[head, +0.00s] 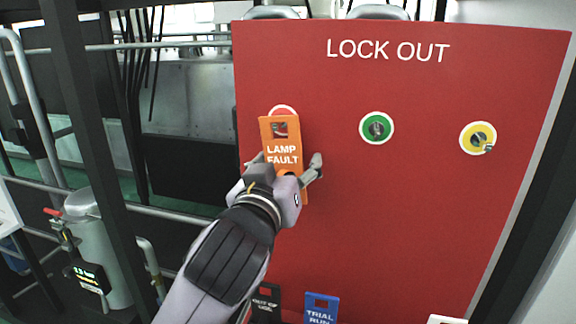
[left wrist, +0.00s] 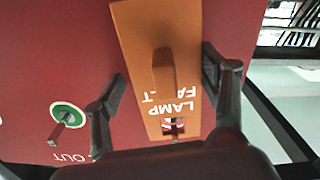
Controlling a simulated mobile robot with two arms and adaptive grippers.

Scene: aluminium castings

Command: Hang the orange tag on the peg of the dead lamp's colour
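The orange tag (head: 268,133), lettered LAMP FAULT, is upright against the red LOCK OUT board, over the left peg's red-and-white disc (head: 282,109). A peg seems to show through its hole; in the left wrist view the orange tag (left wrist: 150,60) has a raised grip and the disc shows through the hole. My left gripper (head: 287,168) is open, its fingers apart on both sides of the tag; it also shows in the left wrist view (left wrist: 160,90). The green peg (head: 377,128) and yellow peg (head: 479,138) are bare. No lamp is in view. My right gripper is not in view.
The red board (head: 400,220) fills the right half. Below are a black tag (head: 266,300), a blue TRIAL RUN tag (head: 321,309) and part of a white one (head: 446,320). Railings and a grey canister (head: 100,245) stand at the left.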

